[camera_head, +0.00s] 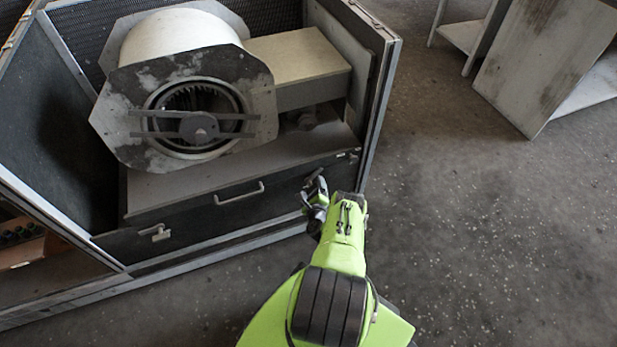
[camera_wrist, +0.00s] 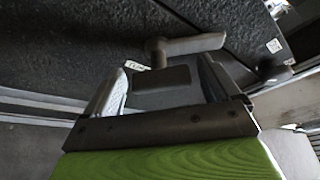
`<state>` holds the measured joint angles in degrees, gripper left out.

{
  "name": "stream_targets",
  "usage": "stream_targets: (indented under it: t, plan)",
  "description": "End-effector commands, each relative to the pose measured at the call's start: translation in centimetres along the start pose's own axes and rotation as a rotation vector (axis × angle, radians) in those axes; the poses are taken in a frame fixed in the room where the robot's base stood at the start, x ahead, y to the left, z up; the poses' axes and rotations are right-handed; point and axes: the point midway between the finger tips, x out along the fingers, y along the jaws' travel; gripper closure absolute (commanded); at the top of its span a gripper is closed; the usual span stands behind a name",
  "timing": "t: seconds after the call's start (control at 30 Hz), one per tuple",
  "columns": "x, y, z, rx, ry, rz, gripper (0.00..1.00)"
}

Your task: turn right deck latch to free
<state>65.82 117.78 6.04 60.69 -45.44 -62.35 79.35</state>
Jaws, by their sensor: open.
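The right deck latch (camera_head: 313,178) is a small grey lever on the right part of the dark deck front panel, partly hidden by my gripper in the head view. In the wrist view, the latch (camera_wrist: 190,46) shows a stub and an arm pointing right, tilted slightly up. My gripper (camera_head: 316,197) is at the panel close to this latch. In the wrist view, my gripper (camera_wrist: 164,72) is open, its two fingers apart with the latch just beyond the tips. I cannot tell whether a finger touches it.
A left latch (camera_head: 155,232) and a bar handle (camera_head: 240,193) are on the same front panel. The blower (camera_head: 190,100) stands on the deck above, inside the housing frame (camera_head: 377,100). Floor to the right is clear up to a pale table (camera_head: 545,60).

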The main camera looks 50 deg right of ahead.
Motion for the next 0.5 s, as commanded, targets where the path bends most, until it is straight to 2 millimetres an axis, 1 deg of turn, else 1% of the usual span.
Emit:
stream_targets:
  t: [0.3, 0.37, 0.5]
  plan:
    - [-0.12, 0.06, -0.23, 0.001, 0.002, -0.002, 0.11]
    - [-0.12, 0.06, -0.22, 0.001, 0.002, -0.002, 0.18]
    - [-0.11, 0.05, -0.21, 0.001, 0.001, -0.002, 0.4]
